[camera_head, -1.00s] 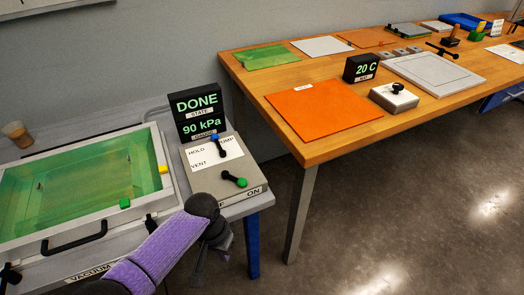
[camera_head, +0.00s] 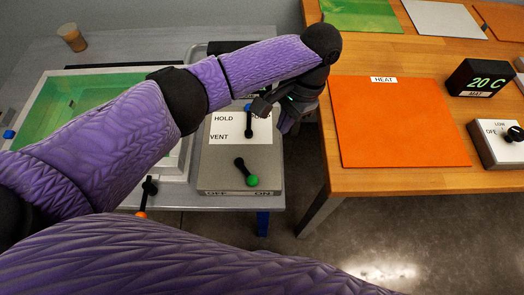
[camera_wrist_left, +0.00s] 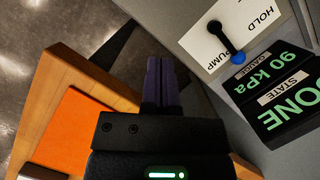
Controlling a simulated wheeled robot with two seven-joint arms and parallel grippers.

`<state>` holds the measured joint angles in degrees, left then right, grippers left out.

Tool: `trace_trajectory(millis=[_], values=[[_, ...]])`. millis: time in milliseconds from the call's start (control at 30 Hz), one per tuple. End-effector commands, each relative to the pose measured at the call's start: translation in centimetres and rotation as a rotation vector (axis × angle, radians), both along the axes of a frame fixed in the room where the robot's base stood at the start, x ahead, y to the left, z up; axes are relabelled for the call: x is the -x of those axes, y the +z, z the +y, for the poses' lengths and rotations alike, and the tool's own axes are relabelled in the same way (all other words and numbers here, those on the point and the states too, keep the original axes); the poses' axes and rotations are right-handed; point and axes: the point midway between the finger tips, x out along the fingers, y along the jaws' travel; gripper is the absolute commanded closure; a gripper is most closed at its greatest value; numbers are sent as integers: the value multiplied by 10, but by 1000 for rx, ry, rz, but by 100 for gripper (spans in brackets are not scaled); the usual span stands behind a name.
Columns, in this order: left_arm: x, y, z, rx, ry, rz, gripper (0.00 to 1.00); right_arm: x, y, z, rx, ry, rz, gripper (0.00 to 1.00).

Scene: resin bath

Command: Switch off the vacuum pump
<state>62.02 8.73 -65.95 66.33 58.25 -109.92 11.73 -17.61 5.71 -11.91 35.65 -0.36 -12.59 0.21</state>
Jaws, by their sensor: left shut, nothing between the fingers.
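The grey pump control box (camera_head: 215,182) stands on the grey table, with OFF and ON marked on its front edge. Its switch lever with the green knob (camera_head: 252,181) points to the ON side. Behind it, the blue-knobbed valve lever (camera_head: 249,121) points toward PUMP, and it also shows in the wrist view (camera_wrist_left: 237,57). My left gripper (camera_head: 287,127) is shut and empty, beyond the box's right edge near the gap between tables. In the wrist view its fingers (camera_wrist_left: 161,75) are together, apart from the box. The green knob is outside the wrist view. My right gripper is not in view.
The gauge display (camera_wrist_left: 290,85) reads 90 kPa behind the box, mostly hidden by my arm in the head view. The vacuum chamber (camera_head: 28,105) lies left, partly covered by my arm. A wooden table (camera_head: 400,178) with an orange mat (camera_head: 395,125) stands right.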

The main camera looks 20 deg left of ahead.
Motion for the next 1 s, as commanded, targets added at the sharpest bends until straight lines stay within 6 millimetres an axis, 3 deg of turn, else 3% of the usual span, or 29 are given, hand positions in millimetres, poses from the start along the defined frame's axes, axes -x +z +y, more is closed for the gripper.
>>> trace_trajectory(millis=[133, 233, 633, 800, 1000], values=[[1, -4, 1, 1, 1, 0, 100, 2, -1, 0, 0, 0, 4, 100], [3, -17, 3, 1, 2, 2, 100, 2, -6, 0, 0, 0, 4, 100], [24, -102, 19, 0, 2, 3, 100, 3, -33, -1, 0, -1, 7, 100], [44, -101, 36, 0, 1, -1, 100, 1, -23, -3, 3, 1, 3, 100], [53, -104, 43, 2, 1, -1, 100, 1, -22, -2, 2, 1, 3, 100]])
